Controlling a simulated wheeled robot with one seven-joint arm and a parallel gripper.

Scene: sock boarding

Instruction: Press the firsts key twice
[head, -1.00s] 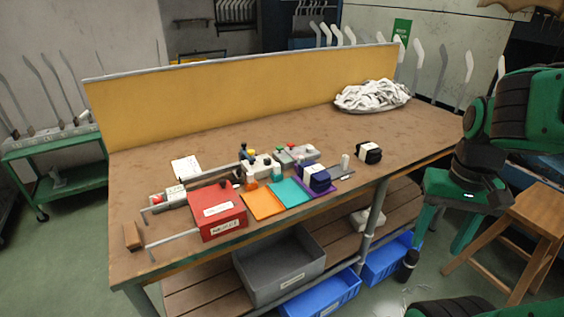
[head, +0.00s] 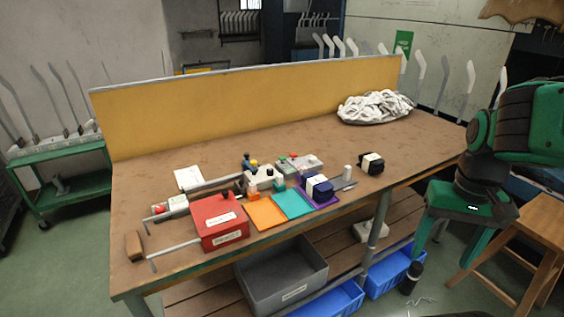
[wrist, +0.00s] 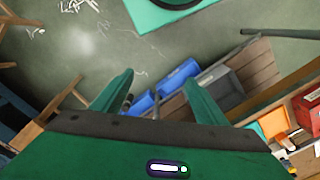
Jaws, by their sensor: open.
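Near the middle of the bench stands a pale device (head: 262,181) with blue and yellow knob-like tops (head: 252,163). Behind it to the right is a grey tray-like unit (head: 302,163) with small red and green parts. The firsts key cannot be made out; any labels on these are too small to read. My gripper (wrist: 160,80) is open and empty, its two green fingers apart over the floor in the wrist view. In the head view it hangs at the right (head: 447,250), off the bench's right end and far from both devices.
A red box (head: 219,222), orange (head: 264,215) and teal (head: 291,204) mats and a dark blue bundle (head: 320,187) line the bench front. White cloth (head: 374,106) is piled at the back right. A wooden stool (head: 530,225) stands right. The bench's right half is mostly clear.

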